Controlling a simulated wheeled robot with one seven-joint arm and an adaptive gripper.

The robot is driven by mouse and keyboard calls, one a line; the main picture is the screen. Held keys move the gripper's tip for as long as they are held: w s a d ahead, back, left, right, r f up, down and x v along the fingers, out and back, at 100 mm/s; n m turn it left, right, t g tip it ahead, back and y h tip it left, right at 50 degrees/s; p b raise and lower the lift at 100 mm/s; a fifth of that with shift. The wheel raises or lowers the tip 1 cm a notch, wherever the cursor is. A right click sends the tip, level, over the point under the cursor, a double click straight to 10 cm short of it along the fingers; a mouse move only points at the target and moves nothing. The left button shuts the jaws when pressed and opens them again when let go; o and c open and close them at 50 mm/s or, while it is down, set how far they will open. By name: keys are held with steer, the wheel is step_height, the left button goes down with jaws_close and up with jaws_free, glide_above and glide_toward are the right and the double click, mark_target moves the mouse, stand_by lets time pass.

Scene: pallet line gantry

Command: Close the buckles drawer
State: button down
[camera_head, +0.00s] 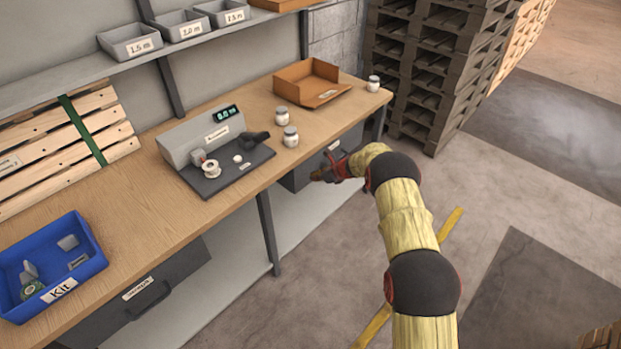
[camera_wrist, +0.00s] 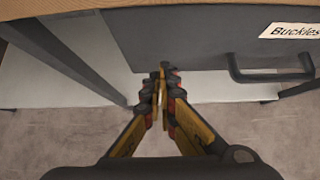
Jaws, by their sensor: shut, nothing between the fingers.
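The buckles drawer (camera_wrist: 190,35) is a dark grey drawer under the wooden bench top. Its white label (camera_wrist: 291,30) and dark bar handle (camera_wrist: 270,76) are at the upper right of the wrist view. In the head view the drawer (camera_head: 296,178) is under the bench's right part, partly behind my gripper. I cannot tell how far it stands out. My gripper (camera_wrist: 162,80) is shut and empty, its fingertips near the drawer's lower edge, left of the handle. In the head view my gripper (camera_head: 318,175) is in front of the drawer; contact is unclear.
The bench top (camera_head: 165,225) holds a blue kit bin (camera_head: 85,240), a grey device, several jars and an open brown box (camera_head: 310,75). Another drawer (camera_head: 150,300) is at the lower left. A bench leg (camera_head: 267,235) stands between the drawers. Stacked pallets (camera_head: 430,75) stand behind right.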

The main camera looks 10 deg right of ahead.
steer(key=p+v, duration=0.2)
steer(key=v, duration=0.8)
steer(key=shift+s+d+p, duration=0.25)
steer(key=shift+p, duration=0.15)
